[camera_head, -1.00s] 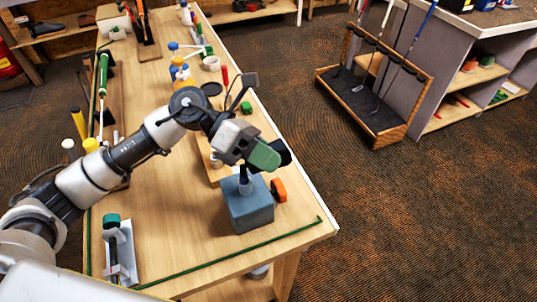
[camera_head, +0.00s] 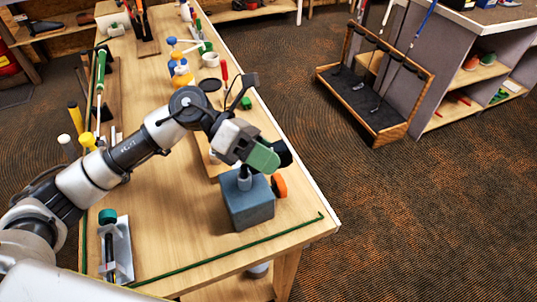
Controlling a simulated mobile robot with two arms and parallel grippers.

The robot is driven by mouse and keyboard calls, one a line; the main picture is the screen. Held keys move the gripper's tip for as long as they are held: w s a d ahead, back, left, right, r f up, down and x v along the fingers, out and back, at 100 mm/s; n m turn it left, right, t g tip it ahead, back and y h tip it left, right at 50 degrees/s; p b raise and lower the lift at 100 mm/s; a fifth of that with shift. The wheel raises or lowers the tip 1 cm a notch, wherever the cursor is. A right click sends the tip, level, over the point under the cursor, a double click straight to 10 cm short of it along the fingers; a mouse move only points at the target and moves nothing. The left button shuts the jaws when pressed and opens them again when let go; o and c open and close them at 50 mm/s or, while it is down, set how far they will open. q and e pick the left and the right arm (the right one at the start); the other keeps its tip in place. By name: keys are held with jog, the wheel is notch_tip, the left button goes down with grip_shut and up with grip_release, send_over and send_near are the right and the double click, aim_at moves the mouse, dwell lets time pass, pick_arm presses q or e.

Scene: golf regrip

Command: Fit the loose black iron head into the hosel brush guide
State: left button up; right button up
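A blue-grey block (camera_head: 250,207) stands near the front right corner of the bench. A short grey upright cylinder (camera_head: 244,178) is on its top, and an orange knob (camera_head: 279,185) is at its right side; this looks like the hosel brush guide. My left gripper (camera_head: 264,158) is just above and right of the cylinder, with a green finger facing the camera. A black shape (camera_head: 284,153) shows behind the green finger; it may be the iron head or a gripper part. The finger gap is hidden. My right gripper is out of view.
A white holder (camera_head: 122,247) with a teal-capped tool stands at the front left of the bench. A long green strip (camera_head: 240,256) lies along the front edge. Bottles, tape and small tools stand farther back. A wooden club rack (camera_head: 372,105) stands on the floor at right.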

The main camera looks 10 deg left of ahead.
pick_arm(q)
jog(key=shift+w+a, duration=0.2)
jog(key=shift+a, duration=0.3)
jog(key=b+v, duration=0.3)
jog(key=v, duration=0.7)
jog(key=shift+s+d+r, duration=0.1)
jog(key=shift+d, duration=0.05)
